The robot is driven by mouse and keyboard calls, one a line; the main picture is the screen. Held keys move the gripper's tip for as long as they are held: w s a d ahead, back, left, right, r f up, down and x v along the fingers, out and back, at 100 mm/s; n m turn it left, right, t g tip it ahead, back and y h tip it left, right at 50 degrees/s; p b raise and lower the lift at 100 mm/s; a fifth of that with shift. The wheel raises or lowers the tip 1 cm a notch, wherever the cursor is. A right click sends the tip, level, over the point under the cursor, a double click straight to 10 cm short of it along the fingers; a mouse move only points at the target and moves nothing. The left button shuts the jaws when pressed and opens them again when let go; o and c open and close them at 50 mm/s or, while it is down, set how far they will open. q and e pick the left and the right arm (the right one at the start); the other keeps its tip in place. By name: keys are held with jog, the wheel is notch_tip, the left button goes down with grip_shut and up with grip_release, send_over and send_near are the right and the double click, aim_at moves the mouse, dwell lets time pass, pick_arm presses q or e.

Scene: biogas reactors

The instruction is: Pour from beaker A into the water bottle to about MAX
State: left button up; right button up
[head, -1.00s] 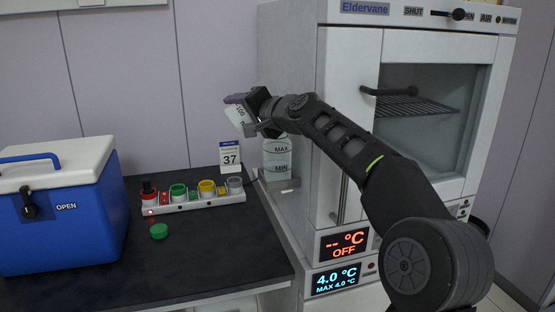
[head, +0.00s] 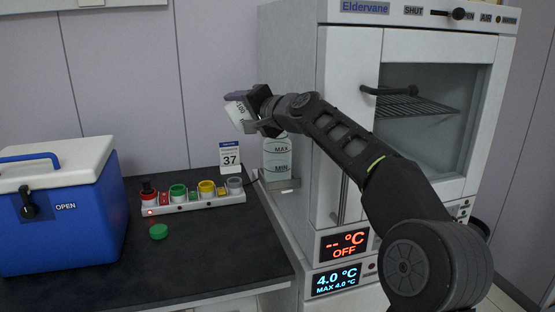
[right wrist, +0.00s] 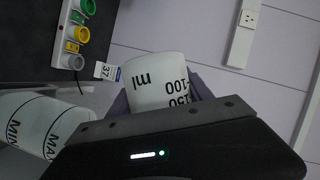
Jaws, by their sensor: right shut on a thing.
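The beaker (head: 237,112), white with black ml marks, is held tilted in my right gripper (head: 256,112), which is shut on it. In the right wrist view the beaker (right wrist: 155,82) shows its "ml", 100 and 150 marks. The clear water bottle (head: 277,158), marked MAX and MIN, stands upright on a small shelf at the cabinet's side, just below and right of the gripper. The bottle (right wrist: 40,125) also shows at the left of the right wrist view. I cannot make out a stream or the exact liquid level. My left gripper is out of view.
A white strip with coloured round holders (head: 195,197) lies on the dark counter (head: 200,250), a green cap (head: 158,231) in front. A card marked 37 (head: 230,158) stands behind. A blue cooler (head: 65,220) is at left, the white cabinet (head: 345,130) at right.

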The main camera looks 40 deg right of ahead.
jog(key=shift+r, duration=0.1)
dwell(0.6)
jog(key=shift+b, duration=0.4)
jog(key=shift+d, duration=0.1)
jog(key=shift+r+m+t+y+b, duration=0.3)
jog(key=shift+r+m+t+b, duration=0.15)
jog(key=shift+m, duration=0.35)
dwell(2.4)
jog(key=shift+d+f+b, duration=0.1)
jog(key=shift+f+b, duration=0.15)
jog(key=shift+b, duration=0.1)
dwell(0.4)
jog(key=shift+r+m, duration=0.3)
jog(key=shift+m, duration=0.1)
dwell(2.4)
